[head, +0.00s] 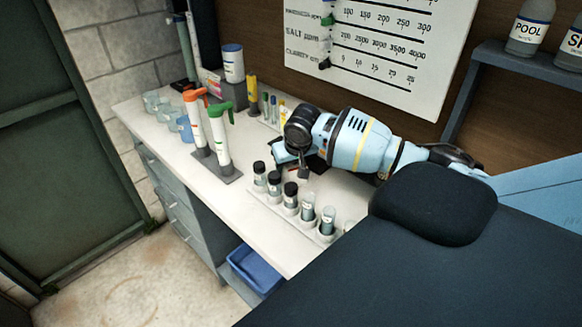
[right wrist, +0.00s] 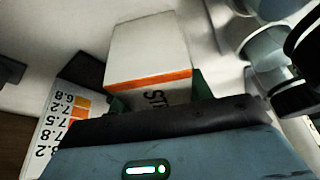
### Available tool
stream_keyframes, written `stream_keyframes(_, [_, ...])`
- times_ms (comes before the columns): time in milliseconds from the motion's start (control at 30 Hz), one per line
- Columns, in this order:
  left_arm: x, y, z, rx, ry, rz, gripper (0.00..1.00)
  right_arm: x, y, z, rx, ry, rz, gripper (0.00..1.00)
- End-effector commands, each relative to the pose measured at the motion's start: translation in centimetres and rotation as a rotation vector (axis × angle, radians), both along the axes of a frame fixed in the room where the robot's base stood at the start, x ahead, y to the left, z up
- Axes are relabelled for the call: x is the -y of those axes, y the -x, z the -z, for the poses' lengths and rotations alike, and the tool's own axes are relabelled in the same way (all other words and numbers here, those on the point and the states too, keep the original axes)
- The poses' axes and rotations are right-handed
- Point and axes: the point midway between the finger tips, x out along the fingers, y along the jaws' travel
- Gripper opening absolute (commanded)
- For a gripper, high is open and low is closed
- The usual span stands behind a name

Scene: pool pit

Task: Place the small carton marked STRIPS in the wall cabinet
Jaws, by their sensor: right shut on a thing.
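The small carton (right wrist: 150,60) is white with an orange stripe and shows the letters "ST" in the right wrist view. It sits between the fingers of my right gripper, which is shut on it. In the head view my right gripper (head: 300,163) is low over the white bench, behind the row of sample vials. The carton cannot be made out there, hidden by the wrist and fingers. No cabinet is clearly visible; only a blue-grey wall shelf (head: 520,58) shows at the upper right. My left gripper is not in view.
Capped vials (head: 291,196) stand in a rack just in front of my right gripper. Orange and green-topped tubes (head: 218,135) stand to its left. Clear cups (head: 152,103) are at the bench's left end. A colour chart (right wrist: 65,122) is close beside the carton. Bottles (head: 530,25) occupy the shelf.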

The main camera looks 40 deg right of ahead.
Motion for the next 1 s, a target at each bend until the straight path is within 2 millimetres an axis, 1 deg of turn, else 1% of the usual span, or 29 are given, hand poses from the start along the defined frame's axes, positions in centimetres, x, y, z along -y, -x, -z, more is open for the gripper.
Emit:
stream_keyframes(167, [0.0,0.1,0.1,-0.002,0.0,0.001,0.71,0.0,0.0,-0.1,0.001,0.0,0.0,0.26])
stream_keyframes(267, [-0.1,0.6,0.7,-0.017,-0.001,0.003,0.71,0.0,0.0,-0.3,-0.002,0.002,0.0,0.26])
stream_keyframes(500, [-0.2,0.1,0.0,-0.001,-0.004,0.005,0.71,0.0,-0.1,-5.4,0.007,0.0,0.0,0.26])
stream_keyframes(700, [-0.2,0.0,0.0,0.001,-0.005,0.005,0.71,0.0,-0.1,-8.8,0.004,-0.001,0.0,0.26])
stream_keyframes(833, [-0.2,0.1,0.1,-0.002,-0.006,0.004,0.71,0.0,-0.1,-10.0,0.002,-0.001,0.001,0.26])
stream_keyframes(1000, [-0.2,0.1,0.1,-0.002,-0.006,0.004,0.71,0.0,0.0,-10.5,-0.001,-0.001,0.0,0.26])
